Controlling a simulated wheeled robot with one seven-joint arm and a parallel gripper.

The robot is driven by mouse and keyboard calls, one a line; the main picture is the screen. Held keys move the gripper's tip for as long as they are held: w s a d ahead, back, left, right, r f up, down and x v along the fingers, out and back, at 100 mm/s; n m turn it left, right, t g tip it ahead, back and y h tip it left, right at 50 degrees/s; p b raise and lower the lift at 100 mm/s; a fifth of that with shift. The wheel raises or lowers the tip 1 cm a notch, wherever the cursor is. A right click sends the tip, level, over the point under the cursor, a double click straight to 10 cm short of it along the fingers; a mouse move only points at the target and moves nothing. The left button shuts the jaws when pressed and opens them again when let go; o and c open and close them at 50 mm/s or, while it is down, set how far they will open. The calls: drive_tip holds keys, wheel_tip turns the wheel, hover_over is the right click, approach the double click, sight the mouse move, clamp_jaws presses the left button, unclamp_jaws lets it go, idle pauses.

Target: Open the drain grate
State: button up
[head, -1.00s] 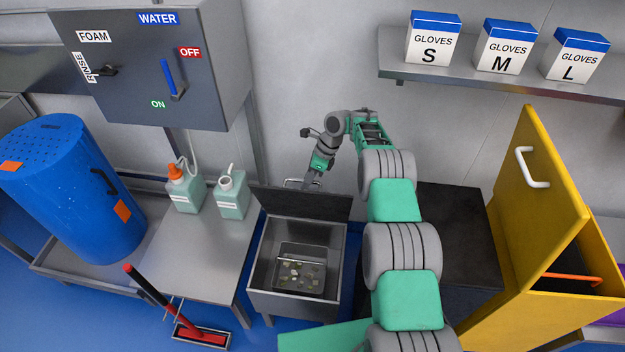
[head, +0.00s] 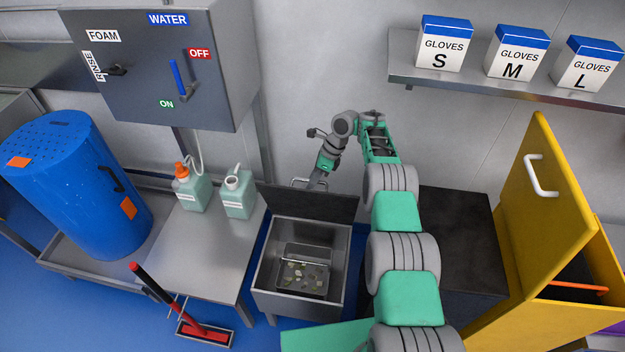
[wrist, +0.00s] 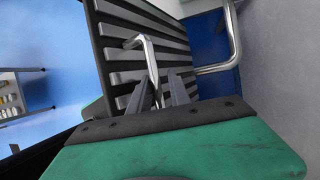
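The drain grate (head: 335,205) stands raised at the back edge of the open steel drain box (head: 262,285), showing as a dark panel in the head view. The wrist view shows its grey slats (wrist: 125,30) and bent metal handle (wrist: 150,58). My gripper (head: 314,184) is behind the grate's top edge, at the handle. In the wrist view, my gripper's fingers (wrist: 162,80) are apart, with the handle's lower end close to the left finger and a gap toward the right finger. The far handle end is partly hidden.
A strainer basket (head: 306,252) with debris sits inside the drain box. A black-topped unit (head: 455,230) and open yellow bin (head: 540,210) stand right. The wall is close behind.

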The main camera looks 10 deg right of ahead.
drive_tip(key=shift+o, duration=1.2)
drive_tip(key=shift+w+d+r, duration=0.1)
drive_tip(key=shift+d+r, duration=0.05)
drive_tip(key=shift+d, duration=0.1)
drive_tip(key=shift+r, duration=0.1)
drive_tip(key=r+b, duration=0.1)
drive_tip(key=b, duration=0.2)
drive_tip(key=s+r+b, duration=0.1)
drive_tip(key=r+b, duration=0.1)
drive_tip(key=b, duration=0.2)
drive_tip(key=shift+s+r, duration=0.1)
drive_tip(key=shift+r, duration=0.05)
drive_tip(key=s+r+b, duration=0.3)
drive_tip(key=s+r, duration=0.6)
drive_tip(key=s, duration=0.4)
drive_tip(key=shift+d+r+b, duration=0.2)
drive_tip(key=shift+d+b, duration=0.15)
drive_tip(key=shift+d, duration=0.1)
drive_tip(key=shift+w, duration=0.1)
